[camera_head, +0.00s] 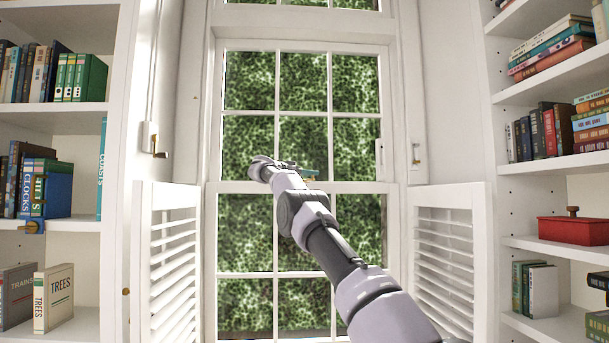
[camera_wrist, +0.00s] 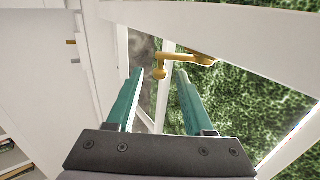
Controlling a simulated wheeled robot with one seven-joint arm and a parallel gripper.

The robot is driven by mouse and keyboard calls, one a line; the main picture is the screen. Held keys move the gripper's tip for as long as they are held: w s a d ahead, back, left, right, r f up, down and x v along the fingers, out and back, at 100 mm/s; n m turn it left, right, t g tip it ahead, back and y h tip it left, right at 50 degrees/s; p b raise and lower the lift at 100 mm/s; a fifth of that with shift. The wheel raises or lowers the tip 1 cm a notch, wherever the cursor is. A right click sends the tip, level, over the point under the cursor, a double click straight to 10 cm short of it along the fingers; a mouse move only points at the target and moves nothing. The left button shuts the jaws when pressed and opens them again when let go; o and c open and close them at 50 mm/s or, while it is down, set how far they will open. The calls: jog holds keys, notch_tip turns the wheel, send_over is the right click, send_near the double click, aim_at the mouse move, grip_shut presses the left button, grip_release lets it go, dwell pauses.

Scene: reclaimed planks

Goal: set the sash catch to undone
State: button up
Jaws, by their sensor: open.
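The sash catch (camera_wrist: 185,55) is a brass-coloured lever on the white window rail in the wrist view. Its round base is at the right, and its arm reaches left to a knobbed end. My gripper (camera_wrist: 157,78) is open, its two teal fingers pointing at the catch. The knobbed end shows between the fingertips, and the base shows beyond the right finger. I cannot tell whether the fingers touch it. In the head view the catch is hidden by my arm, and only a little teal of my gripper (camera_head: 310,173) shows at the middle rail.
The sash window (camera_head: 300,187) has white bars with green foliage behind. Louvred shutters stand at its left (camera_head: 168,260) and right (camera_head: 448,262). Brass hardware (camera_head: 157,147) is on the left frame. Shelves with books flank the window. A red box (camera_head: 574,229) sits on the right shelf.

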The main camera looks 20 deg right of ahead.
jog(key=v, duration=1)
jog(key=shift+s+a, duration=0.15)
jog(key=shift+a, duration=0.2)
